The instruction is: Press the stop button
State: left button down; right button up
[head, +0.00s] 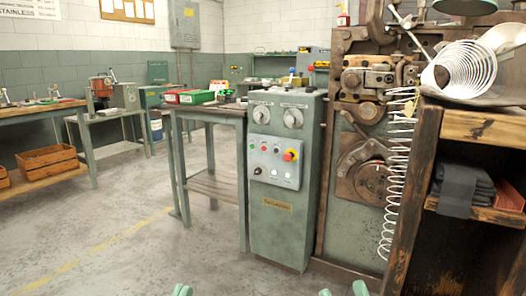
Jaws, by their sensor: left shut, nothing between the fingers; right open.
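The green control cabinet (285,225) stands upright in the middle of the head view. Its grey button panel (262,168) carries a large red mushroom button (290,155) on a yellow base at the upper right. Smaller coloured buttons or lamps sit to its left, and a black knob (257,171) is lower left. Any labels are too small to read. My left gripper (182,290) is shut and empty at the bottom edge, left of the cabinet. My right gripper (343,291) is open and empty at the bottom edge, right of the cabinet. Both are well below the panel, touching nothing visible.
The coiling machine (362,135) stands right of the cabinet, with a spring (396,185) hanging beside it. A wooden shelf unit (412,190) stands at the near right. A green-legged table (205,112) adjoins the cabinet's left. Floor at the front left is clear.

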grip_shut()
dwell(0.6)
dwell(1.1)
